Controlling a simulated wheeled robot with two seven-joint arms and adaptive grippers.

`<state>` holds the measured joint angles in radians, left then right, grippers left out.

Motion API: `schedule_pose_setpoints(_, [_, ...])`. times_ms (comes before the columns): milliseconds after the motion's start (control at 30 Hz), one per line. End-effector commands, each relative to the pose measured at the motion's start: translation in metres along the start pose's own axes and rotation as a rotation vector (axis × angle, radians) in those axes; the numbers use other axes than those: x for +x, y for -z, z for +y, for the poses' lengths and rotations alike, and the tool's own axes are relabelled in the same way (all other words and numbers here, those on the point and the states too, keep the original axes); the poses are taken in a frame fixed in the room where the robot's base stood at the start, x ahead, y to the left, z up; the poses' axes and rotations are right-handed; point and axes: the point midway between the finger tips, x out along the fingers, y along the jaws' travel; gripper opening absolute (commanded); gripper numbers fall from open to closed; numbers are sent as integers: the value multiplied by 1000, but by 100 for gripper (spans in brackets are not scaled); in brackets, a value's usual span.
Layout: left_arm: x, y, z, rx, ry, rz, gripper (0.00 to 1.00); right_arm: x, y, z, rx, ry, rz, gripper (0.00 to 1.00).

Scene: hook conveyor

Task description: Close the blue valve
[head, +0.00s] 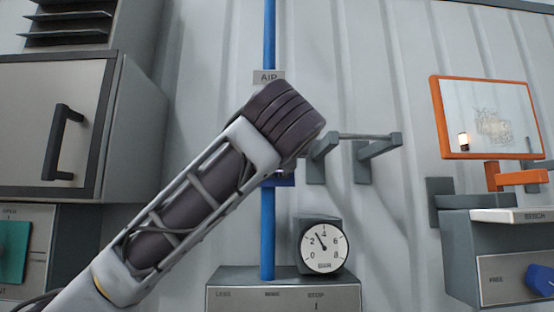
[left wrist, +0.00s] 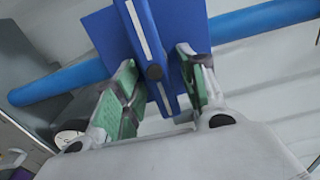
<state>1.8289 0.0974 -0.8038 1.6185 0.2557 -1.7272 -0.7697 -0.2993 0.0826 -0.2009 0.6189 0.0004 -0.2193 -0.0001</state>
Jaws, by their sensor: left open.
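The blue valve is mostly hidden behind my left arm in the head view; a small dark-blue part (head: 284,181) shows beside the blue pipe (head: 268,215). In the left wrist view its blue handle (left wrist: 147,40), with a pale stripe and a dark round bolt, stands in front of a blue plate (left wrist: 100,32). The pipe runs across behind it (left wrist: 62,85). My left gripper (left wrist: 157,60) is open, its green-padded fingers on either side of the handle. Contact cannot be told. In the head view the fingers are hidden behind the arm. My right gripper is not in view.
A round gauge (head: 324,247) sits on a grey box (head: 283,294) at the pipe's foot. Grey wall brackets (head: 378,148) are right of the arm. A dark-handled cabinet (head: 25,130) stands left; an orange-framed screen (head: 487,118) and blue knob (head: 540,281) are right.

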Motion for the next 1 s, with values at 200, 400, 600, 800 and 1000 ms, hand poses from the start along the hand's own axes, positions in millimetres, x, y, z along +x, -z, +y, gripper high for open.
schedule_pose_setpoints(200, [-8, 0, -1, -1, 2, 2, 41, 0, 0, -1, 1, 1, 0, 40])
schedule_pose_setpoints(400, [-29, 0, -1, -1, 2, 2, 41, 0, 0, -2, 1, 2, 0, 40])
schedule_pose_setpoints(600, [-58, 1, 0, 1, 2, 3, 41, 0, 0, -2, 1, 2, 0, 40])
schedule_pose_setpoints(800, [-88, 1, 0, 1, 2, 3, 41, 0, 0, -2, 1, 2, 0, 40])
schedule_pose_setpoints(1000, [-110, 1, 0, 0, 2, 1, 41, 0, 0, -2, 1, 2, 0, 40])
